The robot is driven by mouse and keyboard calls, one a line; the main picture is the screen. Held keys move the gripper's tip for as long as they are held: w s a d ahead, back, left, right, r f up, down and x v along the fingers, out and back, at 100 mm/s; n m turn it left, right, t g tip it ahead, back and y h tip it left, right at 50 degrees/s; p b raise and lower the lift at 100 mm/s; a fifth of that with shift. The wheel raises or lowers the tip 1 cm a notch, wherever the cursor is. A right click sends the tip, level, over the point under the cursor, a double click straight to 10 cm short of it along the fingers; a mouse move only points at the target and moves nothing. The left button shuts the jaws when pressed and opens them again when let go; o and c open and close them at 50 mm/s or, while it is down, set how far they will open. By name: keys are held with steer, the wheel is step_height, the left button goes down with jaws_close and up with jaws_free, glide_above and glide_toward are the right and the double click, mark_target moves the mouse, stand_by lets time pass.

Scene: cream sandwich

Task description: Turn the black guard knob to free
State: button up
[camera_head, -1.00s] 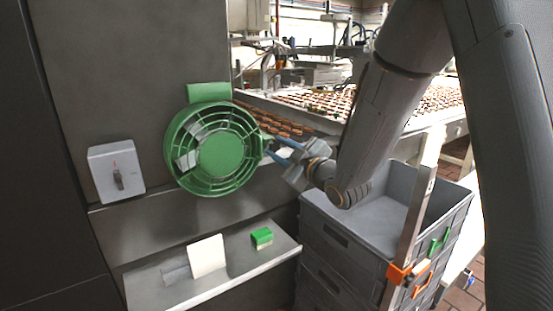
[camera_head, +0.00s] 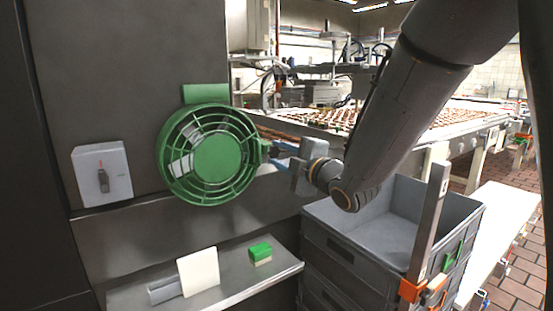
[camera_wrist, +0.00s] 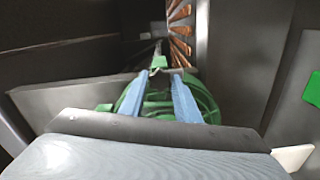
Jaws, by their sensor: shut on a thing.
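A round green guard (camera_head: 217,157) with a ribbed grille is fixed to the dark machine wall. The black guard knob (camera_head: 273,149) is at its right edge, small and mostly hidden by my fingers. My gripper (camera_head: 277,158) reaches in from the right with its blue fingers shut on the knob. In the wrist view the two blue fingers of my gripper (camera_wrist: 160,76) point ahead over the green guard (camera_wrist: 150,102), with a small dark part between their tips. How far the knob is turned cannot be told.
A grey switch box (camera_head: 103,174) is on the wall at left. Below, a metal shelf (camera_head: 220,293) holds a white card (camera_head: 199,271) and a green-topped block (camera_head: 260,253). Grey crates (camera_head: 375,238) stand below my arm, beside a metal post (camera_head: 428,220). A conveyor (camera_head: 460,118) lies behind.

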steer(key=shift+s+a+f, duration=0.1)
steer(key=shift+s+f, duration=0.05)
steer(key=o, duration=0.8)
steer(key=shift+c, duration=0.2)
steer(key=v, duration=0.8)
steer(key=shift+b, duration=0.45)
